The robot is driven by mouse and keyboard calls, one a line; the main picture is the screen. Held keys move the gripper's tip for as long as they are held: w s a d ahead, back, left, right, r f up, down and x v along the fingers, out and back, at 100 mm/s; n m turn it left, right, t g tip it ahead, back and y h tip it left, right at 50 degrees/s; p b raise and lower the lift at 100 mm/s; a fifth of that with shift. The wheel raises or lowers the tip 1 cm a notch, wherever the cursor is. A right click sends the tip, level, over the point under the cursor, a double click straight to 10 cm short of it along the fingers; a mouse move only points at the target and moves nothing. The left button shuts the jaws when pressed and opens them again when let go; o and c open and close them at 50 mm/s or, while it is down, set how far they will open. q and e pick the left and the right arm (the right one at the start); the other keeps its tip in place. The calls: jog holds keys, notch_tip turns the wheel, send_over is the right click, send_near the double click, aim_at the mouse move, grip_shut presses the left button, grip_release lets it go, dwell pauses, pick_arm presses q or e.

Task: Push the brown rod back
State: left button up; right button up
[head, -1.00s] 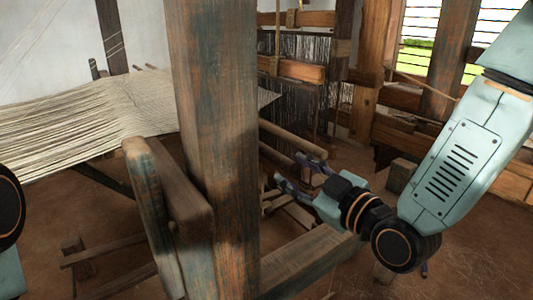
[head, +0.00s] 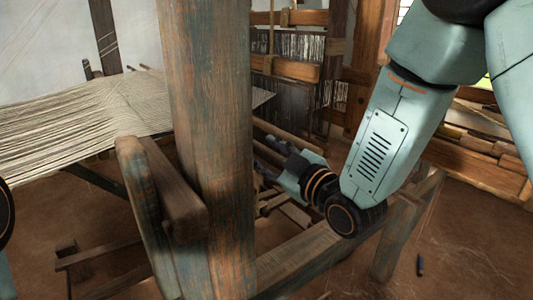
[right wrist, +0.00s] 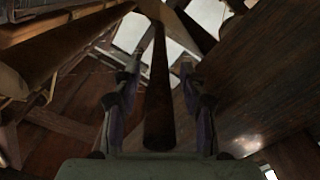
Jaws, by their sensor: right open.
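The brown rod (right wrist: 159,95) shows in the right wrist view as a dark round bar between my fingers, its rounded near end close to my palm. I cannot tell whether any finger touches it. In the head view, a brown rod (head: 288,134) that looks like it slants out from behind the thick wooden post, just above my right gripper (head: 261,154). That gripper is open and points left toward the post. In the right wrist view my right gripper (right wrist: 160,66) has its two fingers spread, one on each side of the rod. My left gripper is out of view.
The thick upright post (head: 208,130) stands close to the left of my right fingers and hides part of the loom. A low beam (head: 310,258) runs below my right wrist. Pale warp threads (head: 75,128) stretch at left. A small dark object (head: 420,265) lies on the floor.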

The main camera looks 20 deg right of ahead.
jog(key=shift+w+a, duration=0.1)
jog(key=shift+w, duration=0.25)
jog(key=shift+s, duration=0.1)
jog(key=shift+c, duration=0.5)
grip_shut()
